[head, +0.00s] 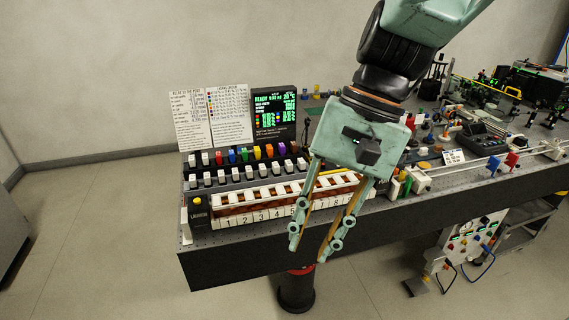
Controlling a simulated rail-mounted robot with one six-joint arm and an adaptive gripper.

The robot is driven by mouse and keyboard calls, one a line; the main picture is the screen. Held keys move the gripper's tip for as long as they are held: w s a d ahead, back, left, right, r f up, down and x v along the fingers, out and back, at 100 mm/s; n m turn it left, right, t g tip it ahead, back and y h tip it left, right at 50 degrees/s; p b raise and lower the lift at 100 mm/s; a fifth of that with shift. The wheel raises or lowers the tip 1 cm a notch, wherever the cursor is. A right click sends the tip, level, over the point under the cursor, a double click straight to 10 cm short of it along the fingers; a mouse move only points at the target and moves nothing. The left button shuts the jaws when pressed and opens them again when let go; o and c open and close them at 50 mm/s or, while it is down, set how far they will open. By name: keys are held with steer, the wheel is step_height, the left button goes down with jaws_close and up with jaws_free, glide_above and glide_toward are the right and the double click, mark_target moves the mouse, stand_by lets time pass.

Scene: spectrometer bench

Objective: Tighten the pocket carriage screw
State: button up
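My gripper (310,251) hangs in the middle of the head view, pointing down in front of the bench's front edge. Its two fingers are apart, with nothing seen between them. I cannot pick out the pocket carriage screw for certain. A rail (463,170) runs along the bench to the right of my gripper. A white block (421,182) is at its near end, and a red knob (512,159) and a blue knob (493,164) stand along it. Details there are too small to tell. My gripper and its palm hide part of the bench behind them.
A numbered white rack (243,221) lies along the bench's front left, beside a launch button box (198,212). Rows of coloured-capped items stand behind it. A lit display (274,115) and printed cards (229,117) stand at the back. Open floor lies in front of the bench.

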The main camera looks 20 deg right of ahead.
steer(key=w+d+f+m+t+y, duration=0.45)
steer(key=w+d+m+y, duration=0.25)
steer(key=w+d+m, duration=0.55)
steer(key=m+t+h, duration=1.4)
steer(key=m, duration=0.9)
glide_toward(428, 188)
steer(key=s, duration=0.6)
steer(key=shift+s+f+n+p, duration=0.1)
steer(key=shift+f+n+p, duration=0.15)
steer(key=shift+p, duration=0.2)
steer(key=shift+y, duration=0.4)
steer(key=shift+w+d+b, duration=0.25)
steer(key=shift+w+d, duration=0.05)
steer(key=shift+w, duration=2)
steer(key=shift+w+d+b, duration=0.25)
steer(key=shift+w+d, duration=0.1)
steer(key=shift+w, duration=1.9)
steer(key=shift+w+d+b, duration=0.25)
steer(key=shift+w+d, duration=0.05)
steer(key=shift+w, duration=2)
